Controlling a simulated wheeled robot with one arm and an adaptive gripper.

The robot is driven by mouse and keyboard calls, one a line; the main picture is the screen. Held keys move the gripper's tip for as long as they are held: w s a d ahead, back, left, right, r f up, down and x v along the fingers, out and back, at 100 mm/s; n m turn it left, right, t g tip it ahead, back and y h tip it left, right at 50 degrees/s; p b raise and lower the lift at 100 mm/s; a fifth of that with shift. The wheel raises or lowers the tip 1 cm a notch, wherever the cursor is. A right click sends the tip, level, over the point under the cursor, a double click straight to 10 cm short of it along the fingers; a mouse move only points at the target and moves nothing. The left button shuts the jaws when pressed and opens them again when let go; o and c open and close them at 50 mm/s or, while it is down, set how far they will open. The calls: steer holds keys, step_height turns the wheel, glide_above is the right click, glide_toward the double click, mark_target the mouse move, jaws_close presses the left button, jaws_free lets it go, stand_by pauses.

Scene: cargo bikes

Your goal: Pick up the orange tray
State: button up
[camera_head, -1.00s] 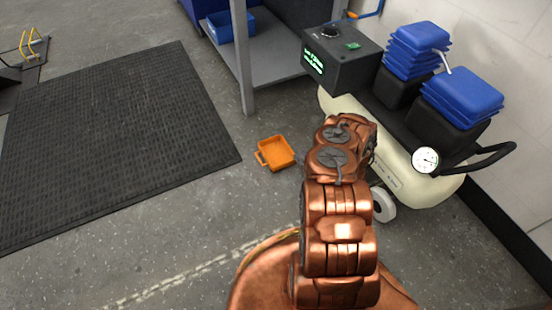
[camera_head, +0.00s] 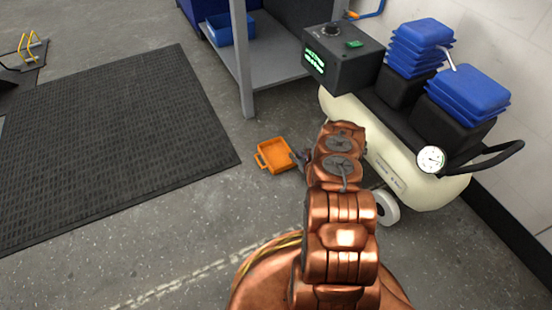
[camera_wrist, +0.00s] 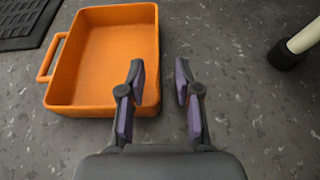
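The orange tray (camera_head: 274,155) is a shallow open box with a loop handle on its left side, lying on the grey floor between the mat and the compressor. In the wrist view the tray (camera_wrist: 105,45) looks empty and fills the upper left. In the head view my gripper (camera_head: 299,158) is beside the tray's right edge, partly hidden by my arm.
A cream air compressor (camera_head: 405,165) with a wheel stands close at the right. A grey bench (camera_head: 275,55) with a blue bin (camera_head: 228,28) stands behind the tray. A black mat (camera_head: 110,130) lies at the left. The floor in front is clear.

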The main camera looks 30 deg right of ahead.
steer(key=shift+b+x, duration=0.95)
steer(key=shift+x, duration=1.1)
steer(key=shift+a+f, duration=0.1)
steer(key=shift+f, duration=0.05)
jaws_close()
